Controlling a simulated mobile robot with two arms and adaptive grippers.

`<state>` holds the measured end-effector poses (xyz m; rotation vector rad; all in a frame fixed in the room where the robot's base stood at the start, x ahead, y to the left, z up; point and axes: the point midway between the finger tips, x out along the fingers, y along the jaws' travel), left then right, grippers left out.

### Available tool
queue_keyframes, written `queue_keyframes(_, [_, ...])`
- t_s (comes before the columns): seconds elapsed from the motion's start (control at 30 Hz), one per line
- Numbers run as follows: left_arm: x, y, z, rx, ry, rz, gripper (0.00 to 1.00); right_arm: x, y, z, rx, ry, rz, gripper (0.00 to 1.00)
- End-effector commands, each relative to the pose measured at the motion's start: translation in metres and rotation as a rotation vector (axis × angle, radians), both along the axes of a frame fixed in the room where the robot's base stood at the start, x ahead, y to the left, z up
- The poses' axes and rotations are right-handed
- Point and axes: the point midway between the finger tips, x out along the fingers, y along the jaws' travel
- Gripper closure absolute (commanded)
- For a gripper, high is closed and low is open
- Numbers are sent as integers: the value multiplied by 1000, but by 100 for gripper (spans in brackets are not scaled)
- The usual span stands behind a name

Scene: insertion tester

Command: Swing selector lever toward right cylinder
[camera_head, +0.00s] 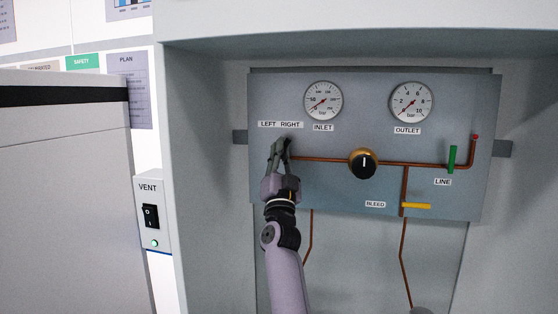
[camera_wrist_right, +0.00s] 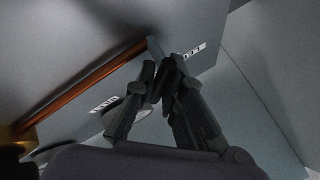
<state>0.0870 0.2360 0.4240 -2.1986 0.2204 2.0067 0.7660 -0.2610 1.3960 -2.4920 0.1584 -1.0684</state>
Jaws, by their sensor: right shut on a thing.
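My right gripper (camera_head: 282,144) reaches up to the panel (camera_head: 350,192), just below the LEFT and RIGHT labels (camera_head: 280,124). Its fingers are closed together at the left end of the copper pipe. In the right wrist view the gripper (camera_wrist_right: 161,78) is shut on the selector lever (camera_wrist_right: 154,47), a thin grey bar whose end shows past the fingertips. The fingers hide most of the lever, and its exact angle cannot be told. My left gripper is not in view. The right cylinder cannot be made out clearly.
The panel carries an INLET gauge (camera_head: 323,101), an OUTLET gauge (camera_head: 411,102), a black and brass regulator knob (camera_head: 363,164), a green LINE handle (camera_head: 452,159) and a yellow BLEED handle (camera_head: 416,206). A copper pipe (camera_head: 325,159) runs right from the gripper. Cabinet walls flank the panel.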

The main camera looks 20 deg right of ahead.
Motion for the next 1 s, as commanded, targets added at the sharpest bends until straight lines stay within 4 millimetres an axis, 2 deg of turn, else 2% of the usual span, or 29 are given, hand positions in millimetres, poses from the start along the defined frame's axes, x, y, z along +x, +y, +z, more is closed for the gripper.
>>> queue_keyframes(0.03, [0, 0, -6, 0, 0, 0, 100, 1, 1, -6, 32, -14, 4, 100])
queue_keyframes(0.4, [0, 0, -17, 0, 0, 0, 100, -1, -3, -7, 188, -120, 2, 100])
queue_keyframes(1.0, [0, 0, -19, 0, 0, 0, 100, -2, -4, -8, 226, -146, 1, 100])
